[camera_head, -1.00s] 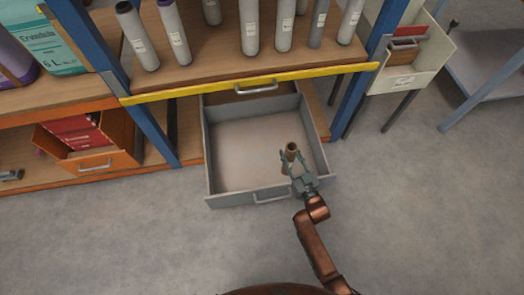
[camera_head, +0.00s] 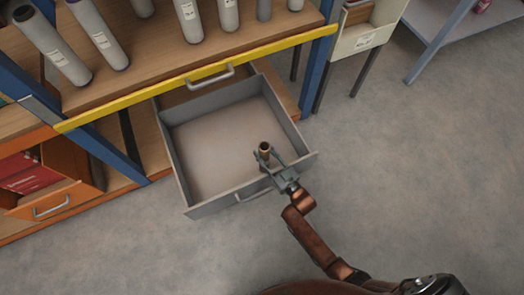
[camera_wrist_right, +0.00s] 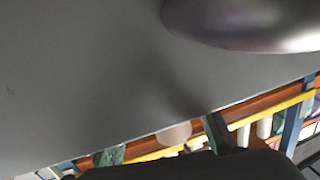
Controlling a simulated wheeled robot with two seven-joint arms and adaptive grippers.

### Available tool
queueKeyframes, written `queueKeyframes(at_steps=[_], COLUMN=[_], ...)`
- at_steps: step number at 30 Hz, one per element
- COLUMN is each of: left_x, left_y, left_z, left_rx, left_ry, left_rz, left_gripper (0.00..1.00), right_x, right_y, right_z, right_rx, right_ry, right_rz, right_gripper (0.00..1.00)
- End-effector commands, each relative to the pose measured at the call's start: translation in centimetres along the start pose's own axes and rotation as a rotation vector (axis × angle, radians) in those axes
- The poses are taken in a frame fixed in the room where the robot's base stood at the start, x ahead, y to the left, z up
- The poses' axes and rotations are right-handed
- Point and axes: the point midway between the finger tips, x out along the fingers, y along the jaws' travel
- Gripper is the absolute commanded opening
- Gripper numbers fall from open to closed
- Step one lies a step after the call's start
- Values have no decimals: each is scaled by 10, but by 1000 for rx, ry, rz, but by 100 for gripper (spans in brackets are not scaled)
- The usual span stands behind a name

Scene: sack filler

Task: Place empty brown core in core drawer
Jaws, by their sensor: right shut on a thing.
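The brown core (camera_head: 264,149) is a short upright tube with a dark open top. My right gripper (camera_head: 267,158) is shut on it, with a finger on each side. The core is over the front right part of the open grey drawer (camera_head: 248,188); its height above the drawer floor is hard to tell. The drawer is pulled out and looks empty. In the right wrist view two green fingers (camera_wrist_right: 165,143) show at the bottom, with a pale rounded thing between them that I cannot make out clearly. My left gripper is not in view.
A shelf with a yellow front edge (camera_head: 200,79) and several grey rolls stands above the drawer's back. An orange bin (camera_head: 50,202) is at left. A blue post (camera_head: 318,66) and a pale bin (camera_head: 365,35) are at right. The floor at right is clear.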

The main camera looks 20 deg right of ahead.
Motion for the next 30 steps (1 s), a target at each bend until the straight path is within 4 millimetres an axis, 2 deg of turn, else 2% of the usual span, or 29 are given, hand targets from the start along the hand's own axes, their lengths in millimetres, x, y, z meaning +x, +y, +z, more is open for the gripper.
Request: queueKeyframes(at_steps=[1,14,15,22,30], left_x=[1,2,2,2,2], left_y=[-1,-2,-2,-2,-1], left_z=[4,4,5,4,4], left_rx=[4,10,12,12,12], left_ry=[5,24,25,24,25], left_rz=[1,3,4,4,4], left_gripper=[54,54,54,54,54], right_x=[0,0,0,0,0], right_y=[0,0,0,0,0], right_z=[5,7,8,7,6], right_rx=[0,0,0,0,0], right_ry=[-1,1,0,1,1], right_rz=[0,0,0,0,0], right_gripper=[10,10,33,49,50])
